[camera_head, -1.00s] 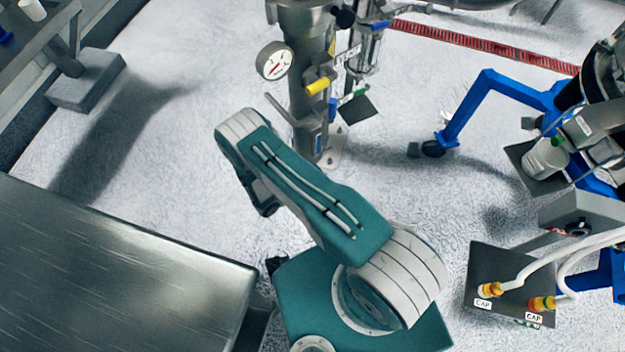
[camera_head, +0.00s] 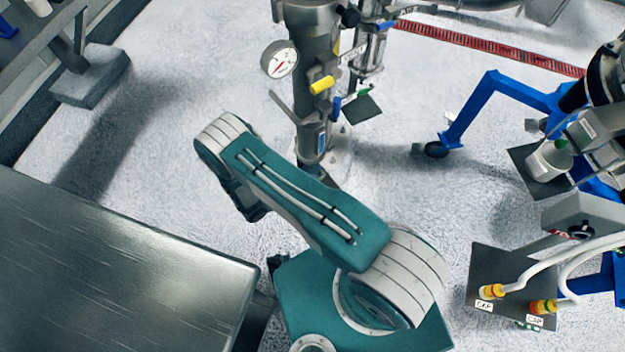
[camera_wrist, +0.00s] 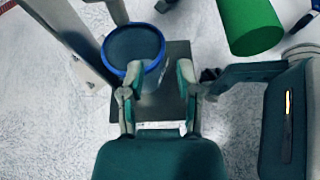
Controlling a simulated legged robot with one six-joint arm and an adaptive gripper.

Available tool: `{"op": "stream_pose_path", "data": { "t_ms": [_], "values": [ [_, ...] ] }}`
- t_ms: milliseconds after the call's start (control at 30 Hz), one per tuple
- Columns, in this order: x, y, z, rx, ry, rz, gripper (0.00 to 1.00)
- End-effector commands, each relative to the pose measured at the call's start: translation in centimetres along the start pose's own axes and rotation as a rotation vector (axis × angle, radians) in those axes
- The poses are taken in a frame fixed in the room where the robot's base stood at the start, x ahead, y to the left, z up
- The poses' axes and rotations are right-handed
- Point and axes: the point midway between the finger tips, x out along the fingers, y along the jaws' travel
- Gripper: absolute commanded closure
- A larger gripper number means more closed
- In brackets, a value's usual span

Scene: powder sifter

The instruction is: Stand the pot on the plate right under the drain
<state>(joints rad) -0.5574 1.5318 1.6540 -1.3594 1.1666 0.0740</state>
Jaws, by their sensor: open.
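In the wrist view, a round vessel with a blue rim and dark grey inside (camera_wrist: 133,46) looks like the pot. It overlaps the left part of a dark square plate (camera_wrist: 178,58). My gripper (camera_wrist: 158,78) is open, its two fingers apart at the near side of the vessel. I cannot tell whether a finger touches it. In the head view, a dark plate (camera_head: 362,108) juts from a steel column (camera_head: 308,85). My gripper is hidden behind my arm there. The drain cannot be made out clearly.
A green cylinder (camera_wrist: 250,22) is close to the right of the plate in the wrist view. A blue wheeled frame (camera_head: 480,100) and a grey-white container (camera_head: 548,162) on another dark plate are at right. A steel table (camera_head: 110,265) fills the lower left.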

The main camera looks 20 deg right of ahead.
Motion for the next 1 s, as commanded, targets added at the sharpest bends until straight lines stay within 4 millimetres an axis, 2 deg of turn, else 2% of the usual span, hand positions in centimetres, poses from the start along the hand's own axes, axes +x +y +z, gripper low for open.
{"op": "stream_pose_path", "data": {
  "t_ms": [33,200,400,1000],
  "values": [
    [-1.2,0.1,0.0,0.000,0.001,0.006,0.57],
    [-4.5,0.1,0.0,0.000,0.001,0.005,0.57],
    [-6.5,0.0,0.0,0.000,0.001,0.001,0.57],
    [-6.7,0.0,0.1,0.003,0.002,-0.002,0.57]
  ]
}}
